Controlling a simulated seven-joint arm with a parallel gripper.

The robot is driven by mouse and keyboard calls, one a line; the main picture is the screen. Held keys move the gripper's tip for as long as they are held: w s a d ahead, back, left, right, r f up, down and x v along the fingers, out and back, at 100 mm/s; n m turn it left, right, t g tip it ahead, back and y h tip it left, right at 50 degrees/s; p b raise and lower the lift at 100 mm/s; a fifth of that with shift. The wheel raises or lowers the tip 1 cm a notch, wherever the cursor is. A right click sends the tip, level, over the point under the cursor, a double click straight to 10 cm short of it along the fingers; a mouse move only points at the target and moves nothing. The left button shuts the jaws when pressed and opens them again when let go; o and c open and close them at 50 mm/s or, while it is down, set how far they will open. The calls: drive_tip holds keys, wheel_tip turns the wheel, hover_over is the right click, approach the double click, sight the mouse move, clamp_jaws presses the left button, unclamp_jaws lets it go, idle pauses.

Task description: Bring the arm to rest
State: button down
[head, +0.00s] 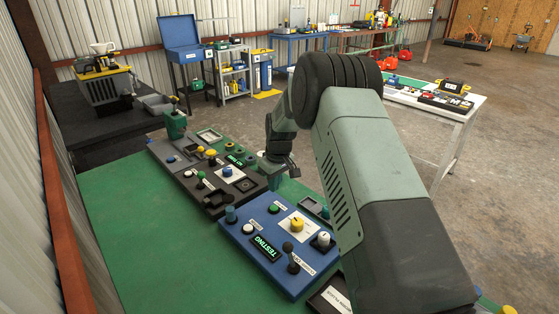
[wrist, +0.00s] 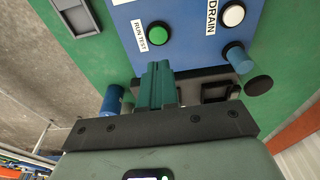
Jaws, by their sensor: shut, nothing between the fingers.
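My arm reaches across the right half of the head view. My gripper (head: 272,172) points down over the green table (head: 125,215), near the far edge of the blue control panel (head: 268,280). In the wrist view its teal fingers (wrist: 156,72) are together with nothing between them. They appear below the green RUN TEST button (wrist: 158,33) in that picture; whether they touch anything below cannot be told. The white DRAIN button (wrist: 233,15) and a blue knob (wrist: 238,58) are to their right. The panel's display (head: 265,248) reads TESTING.
A dark panel (head: 190,180) with knobs and green displays lies beyond the blue panel. A black lever (head: 292,262) and yellow knob (head: 297,225) stand up from the blue panel. A white table (head: 463,117) is at right. The corrugated wall (head: 20,200) bounds the left.

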drive_tip(key=s+d+r+m+t, duration=0.1)
drive_tip(key=s+d+r, duration=0.3)
drive_tip(key=r, duration=0.5)
drive_tip(key=s+d+r+m, duration=0.1)
drive_tip(key=s+r, duration=0.4)
drive_tip(key=r, duration=0.4)
drive_tip(key=s+d+r+m+t, duration=0.1)
drive_tip(key=s+d+r+m, duration=0.15)
drive_tip(key=s+r, duration=0.45)
drive_tip(key=s+d+r+m+t, duration=0.1)
drive_tip(key=s+d+r+m, duration=0.1)
drive_tip(key=s, duration=1)
drive_tip(key=s+d+r+m+t+h, duration=0.1)
drive_tip(key=s+d+r, duration=0.4)
drive_tip(key=s, duration=0.8)
drive_tip(key=shift+s+d+m, duration=0.15)
drive_tip(key=shift+d+m, duration=0.2)
drive_tip(key=shift+m, duration=0.2)
drive_tip(key=shift+r, duration=0.1)
